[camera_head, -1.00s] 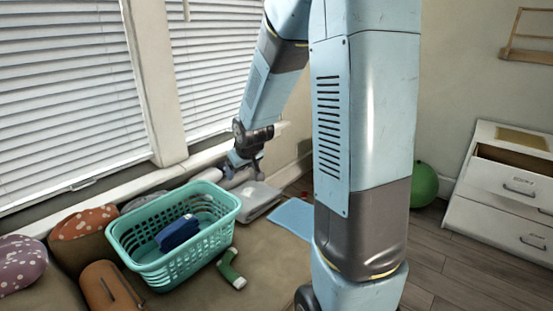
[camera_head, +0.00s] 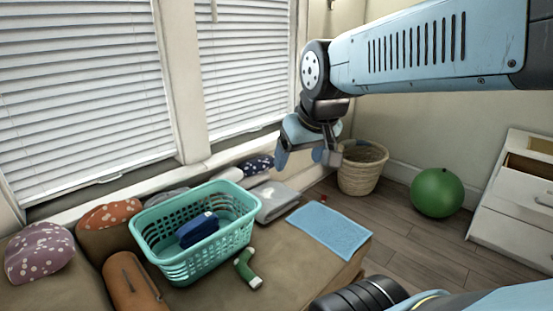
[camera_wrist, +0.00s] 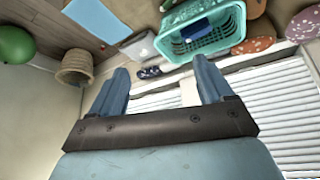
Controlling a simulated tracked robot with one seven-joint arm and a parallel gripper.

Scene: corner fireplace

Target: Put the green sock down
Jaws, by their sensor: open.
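The green sock (camera_head: 246,268) with a white end lies on the brown cushioned seat (camera_head: 292,270), just in front of the teal basket (camera_head: 252,232). It is outside the basket and apart from my gripper. A small green bit beside the basket in the wrist view (camera_wrist: 168,5) looks like the same sock. My gripper (camera_head: 305,158) is raised near the window, above and behind the seat. In the wrist view its two blue fingers (camera_wrist: 160,75) are spread wide with nothing between them.
A dark blue item (camera_head: 197,230) lies in the basket. A light blue cloth (camera_head: 330,231) and a grey folded item (camera_head: 275,201) lie on the seat. A wicker basket (camera_head: 361,170) and green ball (camera_head: 437,192) stand on the floor. Cushions (camera_head: 38,252) lie left.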

